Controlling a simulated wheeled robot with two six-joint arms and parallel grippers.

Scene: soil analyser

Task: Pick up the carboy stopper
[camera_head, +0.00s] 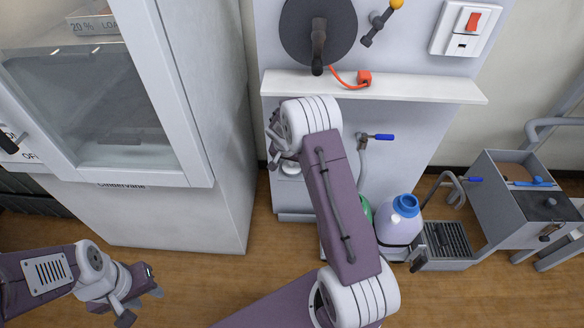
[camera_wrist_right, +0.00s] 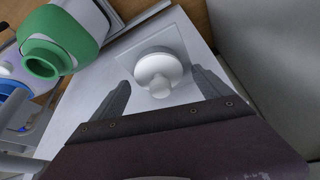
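A white round piece with a small knob, which looks like the carboy stopper (camera_wrist_right: 158,72), rests on a pale square plate (camera_wrist_right: 185,45) in the right wrist view. My right gripper (camera_wrist_right: 160,78) is open, with one finger to each side of the stopper in that view. A gap shows on both sides, and the fingers do not touch it. In the head view the right gripper (camera_head: 274,145) is left of its wrist, below the shelf, with its fingers hard to make out. My left gripper (camera_head: 143,293) is low at the left, away from the stopper; its opening is unclear.
A carboy with a green open neck (camera_wrist_right: 42,58) stands beside the plate. A white carboy with a blue cap (camera_head: 404,210) is near it. A white shelf (camera_head: 430,88) juts out above. A grey cabinet (camera_head: 225,150) stands close on the left.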

